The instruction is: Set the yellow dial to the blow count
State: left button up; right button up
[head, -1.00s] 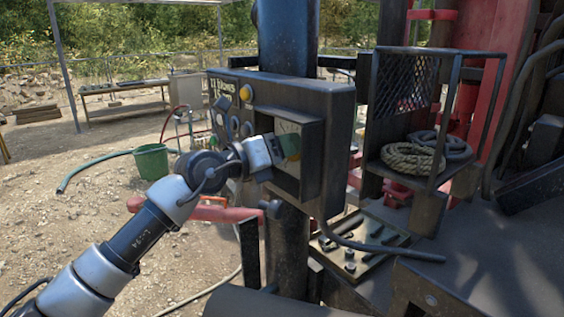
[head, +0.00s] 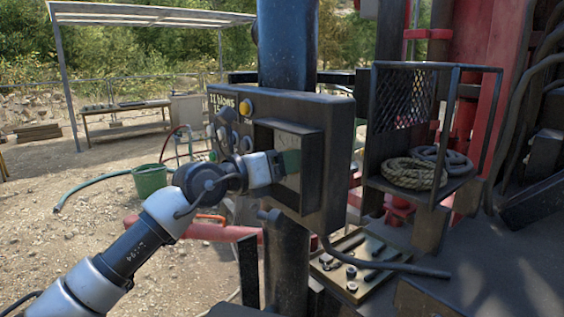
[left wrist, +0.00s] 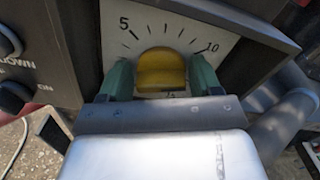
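The yellow dial (left wrist: 161,70) sits on a white scale plate (left wrist: 118,40) marked 5 and 10, with a partly hidden number below. My left gripper (left wrist: 162,80) is open, its green fingers on either side of the dial with small gaps that are hard to judge. The dial's lower part and pointer are hidden. In the head view my left gripper (head: 290,163) reaches into the framed recess of the dark control box (head: 335,130), hiding the dial. White writing (head: 222,103) on the box reads "11 blows", with an unclear line below. My right gripper is not in view.
A yellow button (head: 245,107) and dark knobs are on the box, left of the recess. The recess frame (head: 312,165) juts out close to my gripper. A blue post (head: 287,45) stands behind the box. A mesh basket with coiled rope (head: 412,174) is at right.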

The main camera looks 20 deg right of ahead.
pick_arm(q)
jog(key=shift+o, duration=0.7)
jog(key=shift+r, duration=0.1)
jog(key=b+v, duration=0.3)
jog(key=v, duration=0.7)
jog(key=shift+a+b, duration=0.4)
jog(key=shift+s, duration=0.1)
